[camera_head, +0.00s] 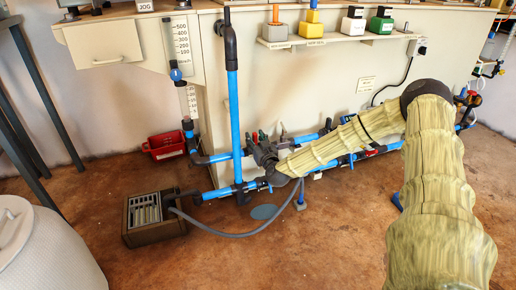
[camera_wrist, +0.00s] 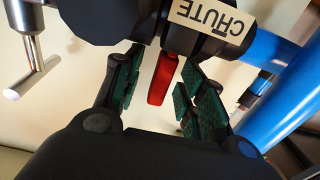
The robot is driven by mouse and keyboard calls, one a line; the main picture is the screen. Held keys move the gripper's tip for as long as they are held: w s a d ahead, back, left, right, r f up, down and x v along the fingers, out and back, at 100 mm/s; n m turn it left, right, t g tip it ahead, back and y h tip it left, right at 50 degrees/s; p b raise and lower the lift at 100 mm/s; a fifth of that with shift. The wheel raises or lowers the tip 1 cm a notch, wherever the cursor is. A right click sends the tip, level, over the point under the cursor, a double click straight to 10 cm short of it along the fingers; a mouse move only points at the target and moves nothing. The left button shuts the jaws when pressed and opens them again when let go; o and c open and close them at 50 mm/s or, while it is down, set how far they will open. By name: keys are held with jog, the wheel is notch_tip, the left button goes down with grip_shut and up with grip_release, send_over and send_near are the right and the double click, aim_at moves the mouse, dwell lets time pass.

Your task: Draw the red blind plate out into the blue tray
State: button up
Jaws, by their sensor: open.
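The red blind plate (camera_wrist: 163,80) shows in the wrist view as a narrow red piece sticking out of a black pipe fitting (camera_wrist: 190,35). My gripper (camera_wrist: 155,88) is open, with green-padded fingers on either side of the red plate and visible gaps between. In the head view my sleeved arm reaches down to the blue and black pipework; the gripper is mostly hidden there, and I cannot make out the plate. I cannot clearly identify the blue tray; a small blue object (camera_head: 397,201) on the floor is partly hidden by my arm.
A label reading "CHUTE" (camera_wrist: 213,22) is on the fitting. Blue pipes (camera_wrist: 285,95) run close at right, and a metal T-handle (camera_wrist: 32,78) is at left. A red bin (camera_head: 165,145), a grated box (camera_head: 150,218) and a hose (camera_head: 245,233) lie near the pipework. Front floor is clear.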

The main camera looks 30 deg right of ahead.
jog(key=shift+w, duration=0.35)
grip_shut()
jog(key=shift+r+p, duration=0.8)
jog(key=shift+p, duration=0.15)
dwell(0.7)
jog(key=shift+r+p, duration=2.35)
jog(key=shift+r, duration=0.1)
